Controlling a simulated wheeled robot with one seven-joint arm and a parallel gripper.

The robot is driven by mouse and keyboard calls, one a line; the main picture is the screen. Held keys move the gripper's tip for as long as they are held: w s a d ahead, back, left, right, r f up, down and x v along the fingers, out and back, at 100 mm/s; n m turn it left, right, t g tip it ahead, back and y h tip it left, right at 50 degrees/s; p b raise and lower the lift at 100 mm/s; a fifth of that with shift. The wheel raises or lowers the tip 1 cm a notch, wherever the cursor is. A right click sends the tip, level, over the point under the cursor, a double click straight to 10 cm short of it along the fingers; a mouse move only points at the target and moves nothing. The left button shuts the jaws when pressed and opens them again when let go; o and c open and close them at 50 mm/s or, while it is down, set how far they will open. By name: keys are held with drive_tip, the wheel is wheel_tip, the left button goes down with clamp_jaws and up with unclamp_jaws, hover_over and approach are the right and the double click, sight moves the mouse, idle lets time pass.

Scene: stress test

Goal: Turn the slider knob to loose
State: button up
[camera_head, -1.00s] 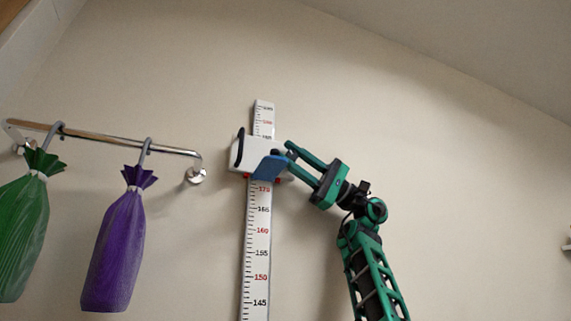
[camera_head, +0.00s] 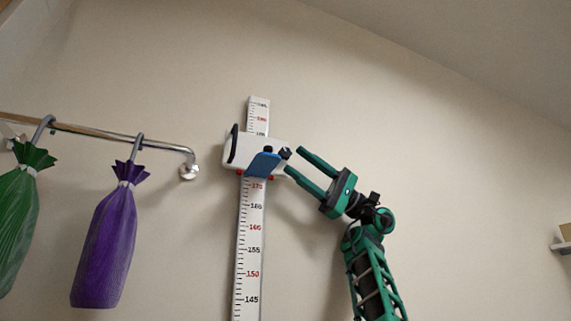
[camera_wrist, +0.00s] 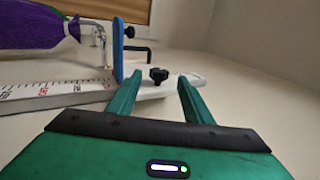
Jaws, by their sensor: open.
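A white slider (camera_head: 240,150) with a blue plate (camera_head: 264,165) and a black handle sits high on a vertical ruler (camera_head: 251,225) on the wall. A small black knob (camera_head: 285,153) sticks out of its right side; it also shows in the wrist view as a dark lobed knob (camera_wrist: 159,75). My green gripper (camera_head: 293,161) is open just right of the knob. In the wrist view the knob is beyond the two fingertips (camera_wrist: 160,84), between them in the picture. I see no finger closed on it.
A metal rail (camera_head: 100,134) at left carries a green bag (camera_head: 18,215) and a purple bag (camera_head: 105,245) on hooks. A small shelf (camera_head: 562,247) is at the far right. The wall right of the ruler is bare.

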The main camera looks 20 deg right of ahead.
drive_tip(key=v, duration=0.6)
drive_tip(key=shift+a+r, duration=0.1)
drive_tip(key=shift+c, duration=0.4)
